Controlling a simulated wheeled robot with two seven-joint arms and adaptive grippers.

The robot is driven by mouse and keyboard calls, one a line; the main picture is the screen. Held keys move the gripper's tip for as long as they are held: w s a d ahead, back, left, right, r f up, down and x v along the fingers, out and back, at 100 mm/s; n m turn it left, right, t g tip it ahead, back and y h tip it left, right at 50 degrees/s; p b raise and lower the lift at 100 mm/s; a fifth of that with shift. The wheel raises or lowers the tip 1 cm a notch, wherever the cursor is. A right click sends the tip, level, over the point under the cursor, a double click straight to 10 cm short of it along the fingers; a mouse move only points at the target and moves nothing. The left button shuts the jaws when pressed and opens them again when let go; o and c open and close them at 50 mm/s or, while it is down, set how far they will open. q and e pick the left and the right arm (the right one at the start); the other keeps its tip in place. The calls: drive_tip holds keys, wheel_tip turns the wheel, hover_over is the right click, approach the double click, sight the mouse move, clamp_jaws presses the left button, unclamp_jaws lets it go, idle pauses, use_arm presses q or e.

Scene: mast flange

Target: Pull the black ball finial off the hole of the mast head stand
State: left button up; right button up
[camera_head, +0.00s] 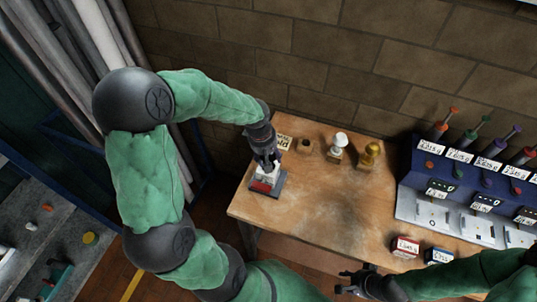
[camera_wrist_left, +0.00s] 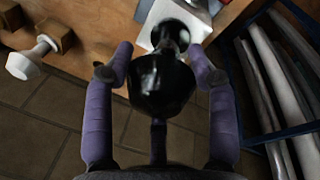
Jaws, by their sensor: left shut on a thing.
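The mast head stand (camera_head: 264,186) is a white block with a red label on a grey base, at the left of the wooden table. My left gripper (camera_head: 268,163) comes down over its top and hides the finial in the head view. In the left wrist view, the glossy black ball finial (camera_wrist_left: 162,86) lies between the purple fingers of my left gripper (camera_wrist_left: 164,78), which is shut on it. The finial's neck points to the white stand head (camera_wrist_left: 200,20); how deep it sits in the hole is hidden. My right gripper (camera_head: 350,283) is open and empty near the front edge.
A blue rack (camera_head: 425,170) with coloured handles stands right. Red-labelled (camera_head: 404,247) and blue-labelled (camera_head: 438,256) boxes sit in front. The table's middle is clear.

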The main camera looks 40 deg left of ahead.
use_arm(q)
drive_tip(key=shift+r+p, duration=2.1)
drive_tip(key=shift+r, duration=1.15)
